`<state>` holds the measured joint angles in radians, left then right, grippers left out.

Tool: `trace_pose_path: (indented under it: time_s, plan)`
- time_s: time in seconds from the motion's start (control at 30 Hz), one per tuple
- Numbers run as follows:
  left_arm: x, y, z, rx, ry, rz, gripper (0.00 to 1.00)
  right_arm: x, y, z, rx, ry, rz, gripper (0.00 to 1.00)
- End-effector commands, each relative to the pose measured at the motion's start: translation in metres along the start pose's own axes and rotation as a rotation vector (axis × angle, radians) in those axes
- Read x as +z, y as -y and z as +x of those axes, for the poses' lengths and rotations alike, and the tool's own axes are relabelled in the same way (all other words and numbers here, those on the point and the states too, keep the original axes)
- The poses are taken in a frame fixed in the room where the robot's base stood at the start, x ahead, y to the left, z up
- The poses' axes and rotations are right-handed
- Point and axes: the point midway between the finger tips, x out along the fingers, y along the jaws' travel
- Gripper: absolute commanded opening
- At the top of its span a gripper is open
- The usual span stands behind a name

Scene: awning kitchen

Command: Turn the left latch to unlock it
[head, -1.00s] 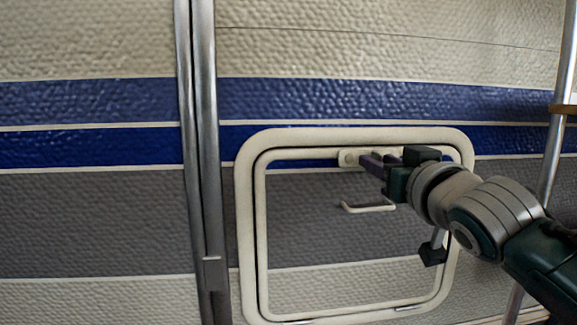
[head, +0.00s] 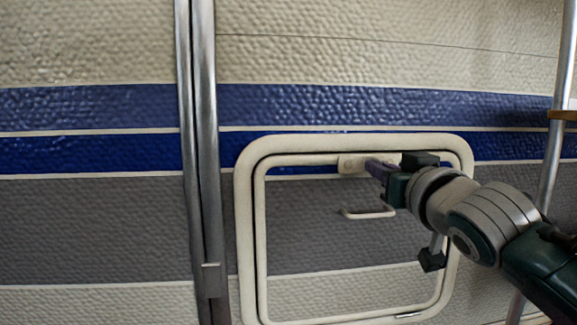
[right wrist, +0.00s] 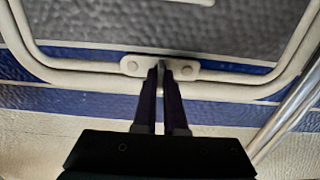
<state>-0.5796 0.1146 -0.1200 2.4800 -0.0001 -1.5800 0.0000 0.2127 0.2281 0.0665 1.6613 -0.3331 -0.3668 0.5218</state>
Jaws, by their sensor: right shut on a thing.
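The latch (head: 349,164) is a small cream plate with round bolts, set on the top edge of a cream-framed hatch door (head: 310,225). My right gripper (head: 375,166) reaches it from the right in the head view, with its purple fingers at the plate. In the right wrist view the latch plate (right wrist: 131,64) shows with a bolt at each end. My right gripper (right wrist: 161,72) is shut on the latch's small grey knob (right wrist: 161,66) at the plate's middle. The fingers hide most of the knob, so its turn angle is hard to tell. My left gripper is out of view.
A cream handle (head: 368,213) sticks out of the door below the latch. A vertical metal pole (head: 206,150) stands left of the hatch. Another metal pole (head: 550,150) stands at the right. Only this one latch is in view.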

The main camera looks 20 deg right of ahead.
Motion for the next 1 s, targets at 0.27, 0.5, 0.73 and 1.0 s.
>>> trace_pose_path:
  time_s: [0.27,0.5,0.73,1.0]
  plan:
    - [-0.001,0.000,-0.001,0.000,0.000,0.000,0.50,0.000,0.000,0.000,0.000,0.000,-0.012,0.00]
    - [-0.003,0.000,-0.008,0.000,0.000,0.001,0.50,-0.001,0.000,0.000,0.000,0.002,-0.106,0.00]
    - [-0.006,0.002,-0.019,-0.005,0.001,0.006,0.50,-0.002,0.001,0.000,0.000,0.002,-0.288,0.00]
    - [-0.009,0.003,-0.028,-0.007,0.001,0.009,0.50,-0.001,0.002,0.000,0.000,0.001,-0.545,0.00]
